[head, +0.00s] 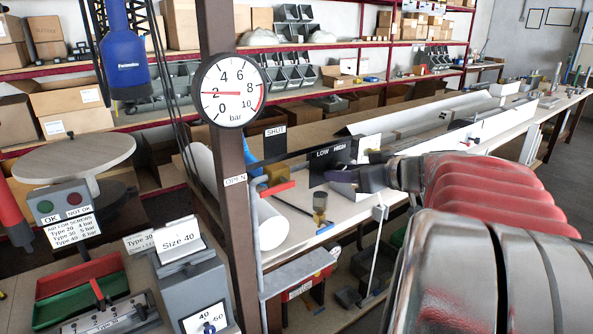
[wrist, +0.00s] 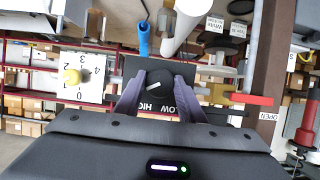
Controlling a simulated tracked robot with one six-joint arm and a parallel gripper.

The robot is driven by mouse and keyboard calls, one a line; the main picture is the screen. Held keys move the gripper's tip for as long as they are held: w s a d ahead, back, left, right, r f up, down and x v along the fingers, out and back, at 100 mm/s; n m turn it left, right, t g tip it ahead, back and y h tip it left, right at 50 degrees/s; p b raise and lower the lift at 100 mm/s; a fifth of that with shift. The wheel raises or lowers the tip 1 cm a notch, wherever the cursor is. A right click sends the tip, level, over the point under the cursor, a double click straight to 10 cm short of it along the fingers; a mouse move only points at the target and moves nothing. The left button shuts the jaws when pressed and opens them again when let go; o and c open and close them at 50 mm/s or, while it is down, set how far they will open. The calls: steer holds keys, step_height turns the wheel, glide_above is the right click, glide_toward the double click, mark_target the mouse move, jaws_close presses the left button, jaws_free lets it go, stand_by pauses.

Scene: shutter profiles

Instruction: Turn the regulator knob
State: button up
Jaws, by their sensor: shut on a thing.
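The regulator knob (wrist: 154,88) is black with a white pointer line, in the middle of the wrist view. It sits on a black plate marked LOW and HIGH; the plate (head: 328,160) also shows in the head view. My gripper (wrist: 158,82) has one finger on each side of the knob and is shut on it. In the head view my gripper (head: 345,178) reaches in from the right and hides the knob. The round pressure gauge (head: 229,90) has its red needle at about 2 bar.
Boxes fill the shelves behind.

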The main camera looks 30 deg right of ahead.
steer(key=c, duration=0.3)
steer(key=shift+m+y, duration=0.3)
steer(key=shift+m, duration=0.1)
steer(key=m+y, duration=0.1)
steer(key=m, duration=0.1)
steer(key=m+y, duration=0.2)
steer(key=m, duration=0.1)
steer(key=m+t+y, duration=0.1)
steer(key=m, duration=0.1)
steer(key=shift+d+f+m+y, duration=0.1)
steer(key=shift+d+m+y, duration=0.2)
stand_by(0.7)
steer(key=o, duration=1)
